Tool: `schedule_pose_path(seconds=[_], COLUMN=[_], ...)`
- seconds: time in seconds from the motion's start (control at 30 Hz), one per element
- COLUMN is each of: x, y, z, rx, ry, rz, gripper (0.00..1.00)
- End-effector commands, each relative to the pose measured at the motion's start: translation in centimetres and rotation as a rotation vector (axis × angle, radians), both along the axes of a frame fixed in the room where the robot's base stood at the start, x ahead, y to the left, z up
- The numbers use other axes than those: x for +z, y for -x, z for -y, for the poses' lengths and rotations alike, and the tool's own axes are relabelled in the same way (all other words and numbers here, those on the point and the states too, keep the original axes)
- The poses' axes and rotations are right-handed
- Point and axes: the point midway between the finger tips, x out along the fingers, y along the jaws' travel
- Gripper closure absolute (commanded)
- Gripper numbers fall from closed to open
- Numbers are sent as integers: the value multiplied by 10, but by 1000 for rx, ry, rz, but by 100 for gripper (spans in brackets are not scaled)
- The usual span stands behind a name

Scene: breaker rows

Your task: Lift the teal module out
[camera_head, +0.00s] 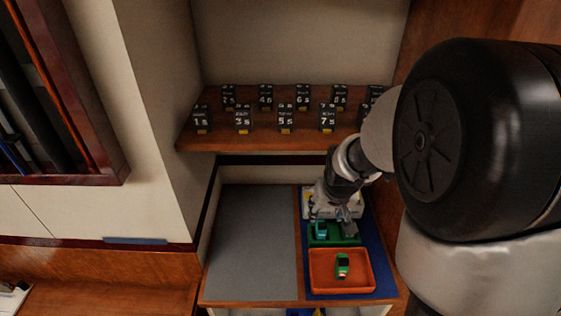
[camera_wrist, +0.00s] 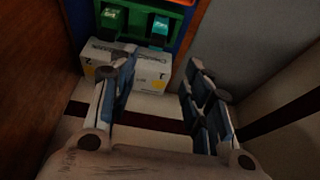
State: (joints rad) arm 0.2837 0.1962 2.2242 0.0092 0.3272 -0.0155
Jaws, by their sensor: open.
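The teal module (camera_head: 320,228) stands at the left of a green tray (camera_head: 347,241) in the head view. In the wrist view the teal module (camera_wrist: 159,27) shows at the top, right of a green module (camera_wrist: 110,18) in the same green tray. My gripper (camera_head: 346,222) is over the tray area, right of the teal module in the head view. In the wrist view its two fingers (camera_wrist: 162,72) are apart with nothing between them. The teal module lies beyond the fingertips, and I see no contact.
A white labelled box (camera_wrist: 140,72) stands beside the green tray, under the fingers' view. An orange tray (camera_head: 315,284) in front holds a green piece (camera_head: 342,266). A grey surface (camera_head: 250,245) at left is clear. A shelf (camera_head: 270,140) above holds several black numbered blocks.

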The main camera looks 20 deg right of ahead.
Motion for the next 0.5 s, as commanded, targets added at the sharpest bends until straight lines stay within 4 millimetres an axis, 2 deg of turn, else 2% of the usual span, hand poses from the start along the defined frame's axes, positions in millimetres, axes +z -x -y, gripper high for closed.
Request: schedule_pose_path(seconds=[0.3, 0.5], x=[-52, -67], y=[-18, -26], z=[8, 10], rx=[-4, -4], ry=[-1, 0], rz=[-4, -2], gripper=[55, 55])
